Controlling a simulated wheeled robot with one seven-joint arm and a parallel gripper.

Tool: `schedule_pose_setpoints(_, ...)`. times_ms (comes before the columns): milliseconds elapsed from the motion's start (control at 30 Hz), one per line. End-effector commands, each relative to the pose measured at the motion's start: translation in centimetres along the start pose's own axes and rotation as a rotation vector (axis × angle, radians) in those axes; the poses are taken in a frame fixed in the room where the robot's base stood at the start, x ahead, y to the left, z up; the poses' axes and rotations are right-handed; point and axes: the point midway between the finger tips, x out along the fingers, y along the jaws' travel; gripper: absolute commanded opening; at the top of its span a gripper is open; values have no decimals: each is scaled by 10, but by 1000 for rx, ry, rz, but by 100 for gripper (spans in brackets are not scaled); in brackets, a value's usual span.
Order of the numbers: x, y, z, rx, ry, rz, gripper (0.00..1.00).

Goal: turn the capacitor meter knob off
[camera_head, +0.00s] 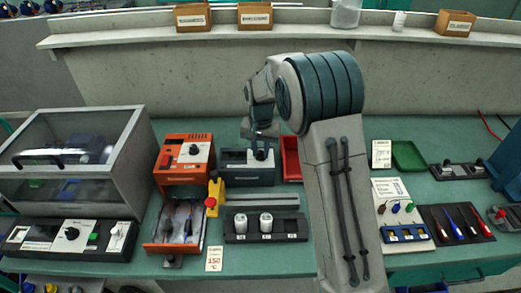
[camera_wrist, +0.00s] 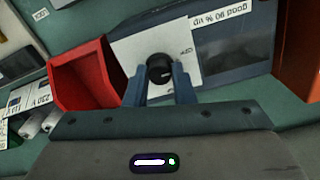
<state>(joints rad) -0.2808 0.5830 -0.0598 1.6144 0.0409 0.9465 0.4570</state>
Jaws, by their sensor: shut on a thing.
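The capacitor meter (camera_head: 235,170) is a dark blue-grey box at the middle of the bench in the head view. In the wrist view its dark face (camera_wrist: 235,45) carries a "good 90 % up" label and a white panel (camera_wrist: 190,45) with small marks, too small to read surely. The round black knob (camera_wrist: 159,68) sits on that panel. My gripper (camera_wrist: 160,76) has its two blue fingers on either side of the knob, shut on it. In the head view my gripper (camera_head: 261,152) is at the meter's right end, and the knob is mostly hidden there.
An orange device (camera_head: 170,176) is to the left. A yellow post with a red button (camera_head: 213,192) and a rack with two capacitors (camera_head: 238,239) stand in front.

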Motion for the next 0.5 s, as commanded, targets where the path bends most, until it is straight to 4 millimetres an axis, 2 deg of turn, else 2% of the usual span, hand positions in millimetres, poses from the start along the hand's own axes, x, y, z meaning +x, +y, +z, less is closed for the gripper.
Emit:
schedule_pose_setpoints(267, -2, -1, -1, -1, 5, -2, 0)
schedule_pose_setpoints(300, -2, -1, -1, -1, 5, -2, 28)
schedule_pose_setpoints(367, -2, -1, -1, -1, 5, -2, 45)
schedule_pose_setpoints(500, -1, 0, -1, -1, 3, -1, 45)
